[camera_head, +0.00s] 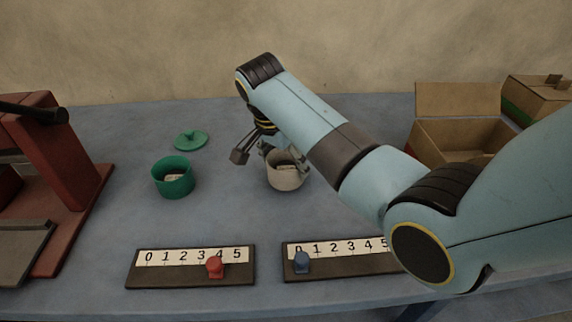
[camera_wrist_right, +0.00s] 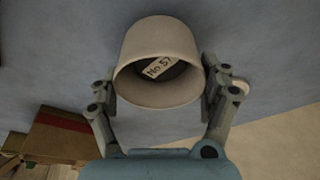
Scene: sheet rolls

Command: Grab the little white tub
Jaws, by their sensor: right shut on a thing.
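The little white tub (camera_head: 286,178) stands open at the middle of the blue table in the head view. It fills the top middle of the right wrist view (camera_wrist_right: 160,42), with a paper label reading "No 57" inside. My right gripper (camera_head: 264,156) is shut on the tub. Its fingers lie against opposite sides of the tub in the wrist view (camera_wrist_right: 160,88). I cannot tell whether the tub's base touches the table. My left gripper is not in view.
A green tub (camera_head: 174,178) and green lid (camera_head: 191,140) lie to the left. Two number scales, with a red slider (camera_head: 215,267) and a blue slider (camera_head: 302,262), lie in front. A red machine (camera_head: 62,150) stands left, an open cardboard box (camera_head: 458,137) right.

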